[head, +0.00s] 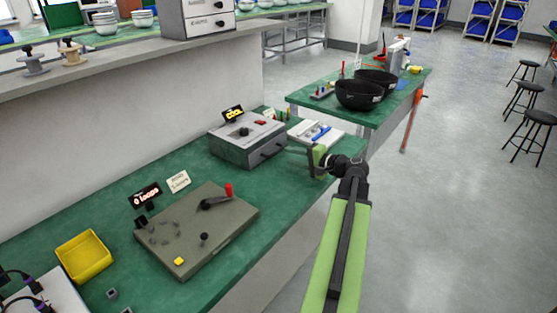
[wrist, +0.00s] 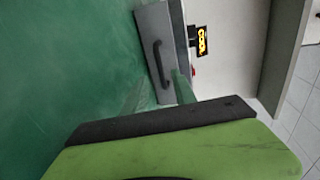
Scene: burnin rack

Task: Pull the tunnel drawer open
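The tunnel is a grey box (head: 240,150) on the green bench in the head view. Its drawer front (head: 266,153) faces right and carries a dark bar handle (head: 273,148). The drawer looks closed, flush with the box. In the wrist view the drawer front (wrist: 151,35) is at the top centre, with the curved black handle (wrist: 160,70) on it. My gripper (head: 313,160) is to the right of the handle, apart from it, over the bench edge. A green and black part of it fills the bottom of the wrist view. Its finger gap is not clear.
An amber-lit display (head: 233,113) stands on the box. A white tray with a blue item (head: 318,134) lies just behind my gripper. A grey-green board with a red-handled crank (head: 200,230) and a yellow bin (head: 84,256) are nearer. Bench between box and board is clear.

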